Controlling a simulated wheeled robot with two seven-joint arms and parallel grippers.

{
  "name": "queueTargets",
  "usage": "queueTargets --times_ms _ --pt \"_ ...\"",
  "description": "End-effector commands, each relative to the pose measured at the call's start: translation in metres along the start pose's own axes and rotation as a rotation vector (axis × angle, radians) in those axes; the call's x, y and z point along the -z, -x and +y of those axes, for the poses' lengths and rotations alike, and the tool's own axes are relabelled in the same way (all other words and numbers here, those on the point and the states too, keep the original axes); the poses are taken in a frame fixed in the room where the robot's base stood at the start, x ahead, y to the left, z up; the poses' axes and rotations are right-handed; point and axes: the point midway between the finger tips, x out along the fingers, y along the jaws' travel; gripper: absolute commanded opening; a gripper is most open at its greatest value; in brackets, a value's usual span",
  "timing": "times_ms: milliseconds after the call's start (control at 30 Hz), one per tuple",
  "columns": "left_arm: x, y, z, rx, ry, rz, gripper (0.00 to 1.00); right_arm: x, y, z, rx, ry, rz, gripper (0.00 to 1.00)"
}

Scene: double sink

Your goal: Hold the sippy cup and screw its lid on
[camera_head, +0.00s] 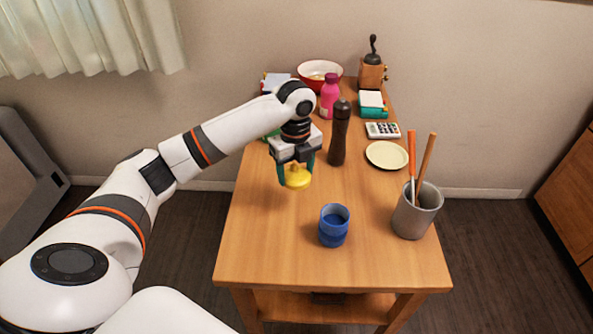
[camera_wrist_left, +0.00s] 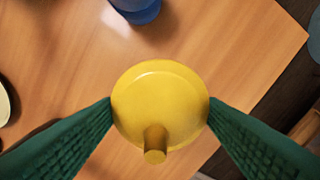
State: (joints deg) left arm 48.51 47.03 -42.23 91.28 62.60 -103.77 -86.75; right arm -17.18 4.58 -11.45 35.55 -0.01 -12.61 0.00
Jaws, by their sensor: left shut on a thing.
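The blue sippy cup (camera_head: 334,226) stands upright and open on the table near its front. Part of it shows at the top of the left wrist view (camera_wrist_left: 138,8). My left gripper (camera_head: 295,175) is shut on the yellow lid (camera_head: 297,177) and holds it above the table, behind and to the left of the cup, apart from it. In the left wrist view the lid (camera_wrist_left: 160,100) sits between the two green fingers, its spout toward the lower edge. My right gripper is not in view.
A grey holder (camera_head: 416,212) with utensils stands right of the cup. A dark pepper mill (camera_head: 339,135), a pink bottle (camera_head: 330,95), a cream plate (camera_head: 387,155), a calculator (camera_head: 382,130), a bowl (camera_head: 320,70) and a coffee grinder (camera_head: 372,75) stand farther back. The table's front left is clear.

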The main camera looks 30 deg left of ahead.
Motion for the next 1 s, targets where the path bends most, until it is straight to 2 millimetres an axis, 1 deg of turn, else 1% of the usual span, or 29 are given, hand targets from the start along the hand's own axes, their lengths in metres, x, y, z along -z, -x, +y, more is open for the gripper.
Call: queueTargets --times_ms 67,167,467,667,800,900,1000 --pt "-0.006 0.001 0.000 -0.002 0.053 0.002 0.42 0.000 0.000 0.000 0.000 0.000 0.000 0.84" --pt "-0.019 0.004 -0.001 -0.006 0.185 0.005 0.42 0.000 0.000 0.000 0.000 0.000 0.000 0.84" --pt "-0.080 0.011 -0.013 -0.018 0.798 0.005 0.42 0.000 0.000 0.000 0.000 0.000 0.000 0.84" --pt "-0.120 0.015 -0.029 -0.019 1.221 0.000 0.42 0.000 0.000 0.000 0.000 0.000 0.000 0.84" --pt "-0.146 0.017 -0.044 -0.015 1.513 -0.003 0.42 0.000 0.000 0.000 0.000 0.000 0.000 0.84" --pt "-0.162 0.018 -0.055 -0.009 1.696 -0.003 0.42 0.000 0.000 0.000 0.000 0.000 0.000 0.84" --pt "-0.173 0.019 -0.064 -0.005 1.842 -0.002 0.42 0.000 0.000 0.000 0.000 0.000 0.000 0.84"
